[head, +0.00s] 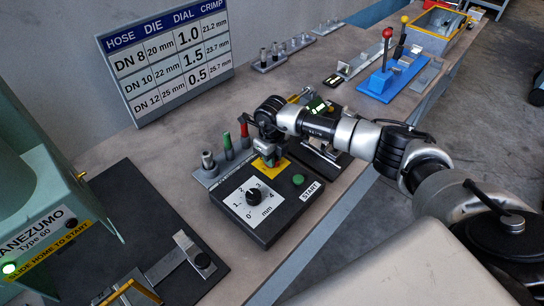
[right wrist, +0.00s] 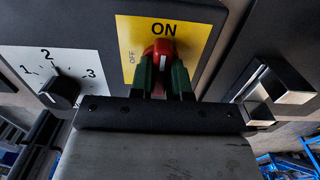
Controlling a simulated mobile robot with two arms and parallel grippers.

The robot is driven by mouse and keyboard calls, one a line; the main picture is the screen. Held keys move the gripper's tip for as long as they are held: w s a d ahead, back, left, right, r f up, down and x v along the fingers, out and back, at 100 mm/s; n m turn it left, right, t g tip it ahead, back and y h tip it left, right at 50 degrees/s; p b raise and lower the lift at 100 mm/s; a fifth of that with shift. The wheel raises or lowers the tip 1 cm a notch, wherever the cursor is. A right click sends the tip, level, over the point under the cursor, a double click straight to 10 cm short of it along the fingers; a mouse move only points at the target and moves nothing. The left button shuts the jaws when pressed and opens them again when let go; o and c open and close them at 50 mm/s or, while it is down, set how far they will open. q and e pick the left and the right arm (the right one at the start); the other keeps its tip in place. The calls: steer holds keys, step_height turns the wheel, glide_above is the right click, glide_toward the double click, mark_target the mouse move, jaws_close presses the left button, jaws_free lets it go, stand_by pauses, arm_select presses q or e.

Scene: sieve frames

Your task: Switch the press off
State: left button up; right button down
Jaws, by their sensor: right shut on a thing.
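A red rotary switch knob (right wrist: 160,50) sits on a yellow plate (right wrist: 198,38) marked ON above it and OFF at its left in the right wrist view. The knob's white mark points towards ON. My right gripper (right wrist: 164,74) is shut on the knob, one green finger on each side. In the head view this gripper (head: 268,155) is over the yellow plate (head: 278,171) at the back of the black control box (head: 283,223), and mostly hides the knob. The green press (head: 40,190) stands at the left with a lit green lamp. My left gripper is not in view.
The box also carries a black dial (head: 253,194) and a green START button (head: 298,180). A rack of coloured pegs (head: 228,150) stands just left of my right gripper. A size chart (head: 165,60) leans at the back. A blue lever tool (head: 385,82) is farther right.

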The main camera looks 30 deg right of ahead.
steer(key=shift+f+n+b, duration=0.15)
steer(key=shift+n+b, duration=0.55)
steer(key=shift+b, duration=0.25)
steer(key=n+b, duration=0.9)
steer(key=b, duration=0.1)
steer(key=shift+w+d+n, duration=0.15)
steer(key=shift+n, duration=0.25)
steer(key=n+b, duration=0.2)
steer(key=n, duration=0.1)
steer(key=shift+b, duration=0.35)
steer(key=shift+w+r+n+b, duration=0.1)
steer(key=shift+r+n+b, duration=0.1)
steer(key=shift+n+b, duration=1.25)
steer(key=shift+n+p, duration=0.45)
steer(key=shift+n, duration=0.1)
steer(key=c, duration=1.1)
jaws_free()
